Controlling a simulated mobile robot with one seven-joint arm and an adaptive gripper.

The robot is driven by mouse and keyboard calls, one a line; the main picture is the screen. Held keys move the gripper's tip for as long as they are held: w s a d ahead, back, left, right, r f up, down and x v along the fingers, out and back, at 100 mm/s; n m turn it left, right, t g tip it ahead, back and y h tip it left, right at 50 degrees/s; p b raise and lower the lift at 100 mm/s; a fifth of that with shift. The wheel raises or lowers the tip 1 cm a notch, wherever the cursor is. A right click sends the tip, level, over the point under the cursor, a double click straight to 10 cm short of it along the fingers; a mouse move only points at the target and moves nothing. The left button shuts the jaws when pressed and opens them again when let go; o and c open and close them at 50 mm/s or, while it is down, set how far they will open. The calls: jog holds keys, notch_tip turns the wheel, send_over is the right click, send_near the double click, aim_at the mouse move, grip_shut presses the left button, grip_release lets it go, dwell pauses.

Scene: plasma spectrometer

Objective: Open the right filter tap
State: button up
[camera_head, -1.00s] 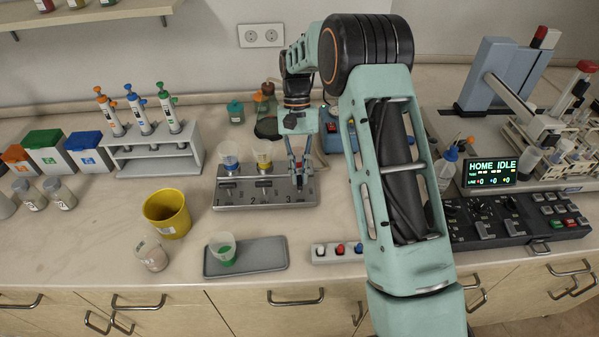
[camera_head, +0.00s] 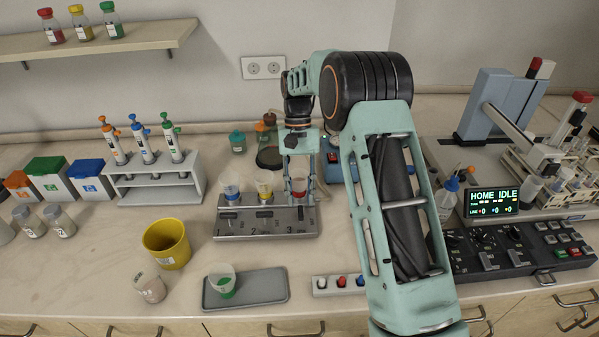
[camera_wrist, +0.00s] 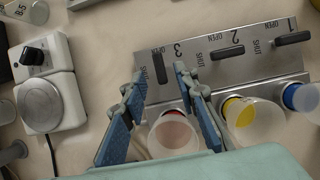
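The grey filter block (camera_head: 250,233) carries taps 1, 2 and 3. The right tap, number 3, has a black lever (camera_wrist: 159,68) that runs up and down in the wrist view, with its upper end by the OPEN mark. The levers of tap 2 (camera_wrist: 228,52) and tap 1 (camera_wrist: 292,38) lie crosswise, toward SHUT. My gripper (camera_wrist: 161,76) is open and empty, its blue-padded fingers apart on either side of the lever in the picture. In the head view my gripper (camera_head: 298,178) hangs above the block by the red-based cup (camera_head: 299,188).
Cups with a yellow base (camera_head: 265,184) and a blue base (camera_head: 231,185) stand left of the red-based one. A white hotplate-like device (camera_wrist: 48,82) is beside the block. A grey tray (camera_head: 262,288) with a cup of green contents lies in front.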

jog(key=v, duration=0.9)
jog(key=shift+r, duration=0.2)
jog(key=shift+w+r, duration=0.1)
notch_tip(320, 180, up, 8)
jog(key=p, duration=0.5)
jog(key=shift+p, duration=0.3)
